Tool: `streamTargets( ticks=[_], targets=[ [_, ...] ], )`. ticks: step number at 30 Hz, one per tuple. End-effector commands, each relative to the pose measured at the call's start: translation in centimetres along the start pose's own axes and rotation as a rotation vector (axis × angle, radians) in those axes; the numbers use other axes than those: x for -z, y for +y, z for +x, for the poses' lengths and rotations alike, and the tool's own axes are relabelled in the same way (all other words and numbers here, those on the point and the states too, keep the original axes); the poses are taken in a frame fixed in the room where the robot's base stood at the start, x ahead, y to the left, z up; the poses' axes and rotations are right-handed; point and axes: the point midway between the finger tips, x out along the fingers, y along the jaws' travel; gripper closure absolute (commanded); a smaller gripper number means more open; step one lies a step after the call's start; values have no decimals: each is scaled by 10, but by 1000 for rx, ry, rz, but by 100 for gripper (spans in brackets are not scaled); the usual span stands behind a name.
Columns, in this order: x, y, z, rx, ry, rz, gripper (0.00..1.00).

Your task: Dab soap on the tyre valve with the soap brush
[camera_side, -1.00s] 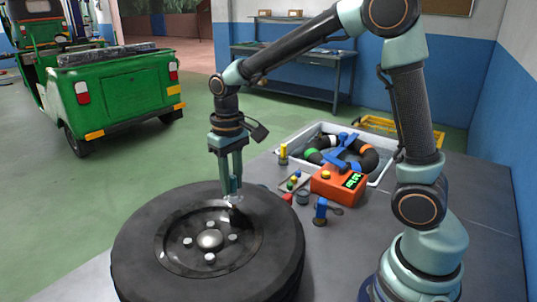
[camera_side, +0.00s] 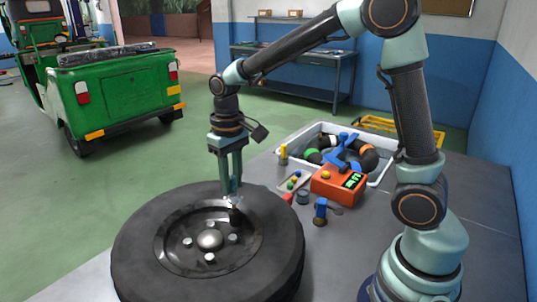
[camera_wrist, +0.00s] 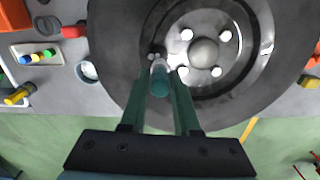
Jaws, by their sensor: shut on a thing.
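The tyre (camera_side: 278,235) lies flat on the bench with its black rim (camera_side: 175,255) and hub (camera_side: 209,240) facing up. My gripper (camera_side: 230,188) points down over the far right edge of the rim. It is shut on the soap brush (camera_wrist: 160,82), which shows a teal handle and a pale collar between the fingers in the wrist view. The brush's dark tip (camera_side: 237,215) is down at the rim. The tyre valve cannot be made out clearly; the brush tip and fingers cover that part of the rim. I cannot tell whether the tip touches it.
Right of the tyre are an orange device (camera_side: 337,185) with a display, a small tray of coloured caps (camera_side: 294,181), a grey cup (camera_side: 302,197) and a blue item (camera_side: 320,210). A white tub (camera_side: 380,178) stands behind.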

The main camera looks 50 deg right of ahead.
Motion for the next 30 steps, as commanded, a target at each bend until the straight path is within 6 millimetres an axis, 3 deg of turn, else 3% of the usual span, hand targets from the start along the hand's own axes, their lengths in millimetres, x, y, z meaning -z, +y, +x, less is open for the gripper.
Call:
streamTargets(
  ticks=[30],
  targets=[
    [0,0,-68,0,0,0,100]
  ],
)
